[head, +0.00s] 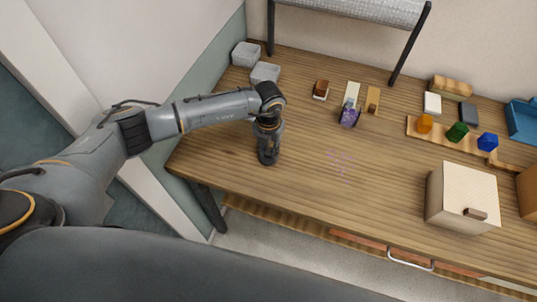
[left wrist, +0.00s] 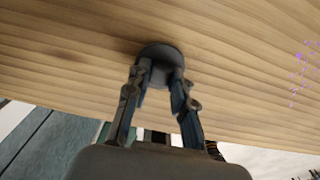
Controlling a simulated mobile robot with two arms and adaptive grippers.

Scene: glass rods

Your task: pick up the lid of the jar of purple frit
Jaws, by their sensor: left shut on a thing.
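My left gripper (head: 268,158) is low over the left part of the wooden table. In the left wrist view its two fingers (left wrist: 162,82) are closed on a dark grey round disc, which looks like the lid (left wrist: 158,51). The disc is at the tabletop or just above it; I cannot tell which. A small container with purple contents, seemingly the jar of purple frit (head: 349,117), is further back and to the right, apart from the gripper. My right gripper is not in view.
Purple specks (head: 341,160) are scattered on the table (head: 310,185) right of the gripper. Two grey bins (head: 265,73) stand at the back left. Orange, green (head: 457,132) and blue pieces stand on a wooden board at right. A cream box (head: 462,195) is at front right.

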